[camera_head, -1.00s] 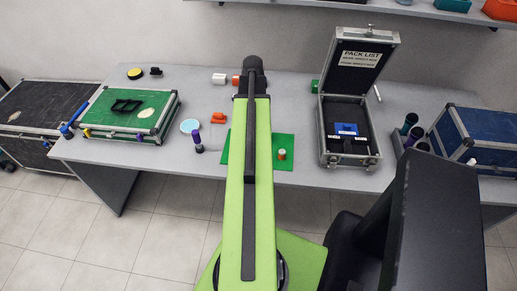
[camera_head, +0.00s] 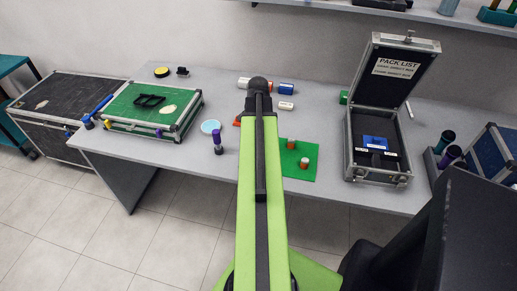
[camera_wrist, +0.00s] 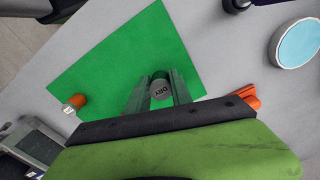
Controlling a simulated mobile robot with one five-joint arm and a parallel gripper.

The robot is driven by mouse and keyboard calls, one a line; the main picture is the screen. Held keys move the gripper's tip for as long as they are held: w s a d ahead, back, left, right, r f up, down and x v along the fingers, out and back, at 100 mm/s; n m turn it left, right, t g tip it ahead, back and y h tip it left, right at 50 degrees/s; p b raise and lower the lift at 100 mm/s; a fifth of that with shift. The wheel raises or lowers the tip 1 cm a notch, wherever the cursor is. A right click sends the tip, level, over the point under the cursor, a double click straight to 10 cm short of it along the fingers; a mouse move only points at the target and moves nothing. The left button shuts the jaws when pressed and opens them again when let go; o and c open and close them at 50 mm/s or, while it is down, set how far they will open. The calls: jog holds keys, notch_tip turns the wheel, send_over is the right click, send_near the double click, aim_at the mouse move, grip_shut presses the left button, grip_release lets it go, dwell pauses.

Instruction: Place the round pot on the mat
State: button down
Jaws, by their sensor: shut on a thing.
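In the wrist view a small round pot (camera_wrist: 160,89) with a grey top marked "DRY" sits between the two fingers of my gripper (camera_wrist: 160,88), which is shut on it. The green mat (camera_wrist: 120,60) lies below and around it. I cannot tell whether the pot touches the mat. In the head view the right part of the mat (camera_head: 306,176) shows past my green arm, which hides my gripper.
A light-blue disc (camera_head: 210,126) and a purple-topped bottle (camera_head: 218,143) are left of my arm. An open black case (camera_head: 378,173) stands to the right. A green-topped case (camera_head: 147,108) is at the left. The front table edge is bare near the mat.

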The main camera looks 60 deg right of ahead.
notch_tip(320, 180, down, 4)
jog(key=b, duration=0.4)
jog(key=shift+f, duration=0.2)
jog(key=shift+r, duration=0.25)
jog(key=shift+f, duration=0.25)
jog(key=c, duration=1.1)
grip_release()
jog(key=shift+r, duration=0.1)
jog(key=shift+c, duration=0.2)
notch_tip(320, 180, up, 12)
jog(key=p, duration=1.2)
jog(key=shift+r, duration=0.25)
jog(key=shift+f, duration=0.1)
